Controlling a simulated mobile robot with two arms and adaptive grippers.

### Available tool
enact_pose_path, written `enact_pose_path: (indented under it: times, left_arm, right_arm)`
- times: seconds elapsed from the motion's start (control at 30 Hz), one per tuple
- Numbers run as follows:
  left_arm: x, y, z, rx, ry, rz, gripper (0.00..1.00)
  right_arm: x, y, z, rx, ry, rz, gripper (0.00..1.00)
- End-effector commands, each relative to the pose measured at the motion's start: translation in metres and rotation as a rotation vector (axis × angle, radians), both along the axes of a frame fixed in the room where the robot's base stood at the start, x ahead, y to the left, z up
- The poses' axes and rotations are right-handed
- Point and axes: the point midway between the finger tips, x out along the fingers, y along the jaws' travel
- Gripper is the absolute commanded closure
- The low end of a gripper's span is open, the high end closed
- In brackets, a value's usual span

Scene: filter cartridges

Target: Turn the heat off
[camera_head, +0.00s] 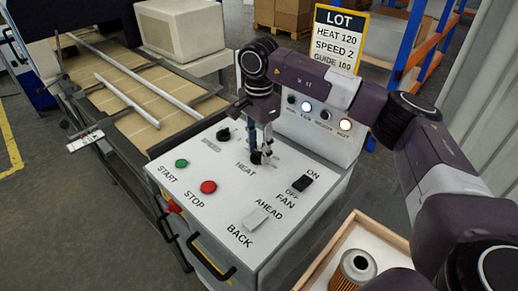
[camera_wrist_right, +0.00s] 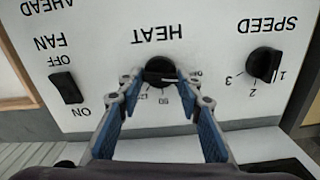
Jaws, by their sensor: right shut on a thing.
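The black HEAT knob (camera_wrist_right: 160,72) sits on the white control panel, below its HEAT label in the right wrist view. My right gripper (camera_wrist_right: 162,84) reaches down over it with a blue-padded finger on each side, shut on the knob. In the head view my right gripper (camera_head: 263,153) stands at the HEAT label and mostly hides the knob. Some scale numbers beside the knob are partly covered, and I cannot tell its exact setting. My left gripper is not in view.
The SPEED knob (camera_head: 223,135), green START button (camera_head: 181,163), red STOP button (camera_head: 208,187), FAN switch (camera_head: 302,182) and AHEAD/BACK switch (camera_head: 256,218) surround it. A cartridge (camera_head: 354,267) stands in a box at lower right.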

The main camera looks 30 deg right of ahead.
Motion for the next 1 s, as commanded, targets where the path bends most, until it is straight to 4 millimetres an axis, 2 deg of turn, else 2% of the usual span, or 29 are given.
enact_pose_path:
  times: [0.3,0.33,0.47,0.8,0.87,1.0]
  left_arm:
    - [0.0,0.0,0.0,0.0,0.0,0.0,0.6]
    - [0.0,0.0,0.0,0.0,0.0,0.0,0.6]
    - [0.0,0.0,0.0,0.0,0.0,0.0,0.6]
    - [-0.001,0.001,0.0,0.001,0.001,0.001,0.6]
    - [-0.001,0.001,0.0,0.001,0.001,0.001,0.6]
    - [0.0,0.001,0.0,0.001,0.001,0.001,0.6]
  right_arm:
    - [0.002,0.0,0.002,0.0,-0.007,0.002,0.91]
    - [0.002,0.0,0.002,0.0,-0.007,0.002,0.65]
    - [0.001,0.0,0.002,0.0,-0.005,0.001,0.51]
    - [0.001,0.0,0.004,0.0,-0.003,0.001,0.5]
    - [0.001,0.0,0.009,0.0,-0.004,0.001,0.5]
    - [0.002,0.0,0.033,0.0,-0.007,0.001,0.5]
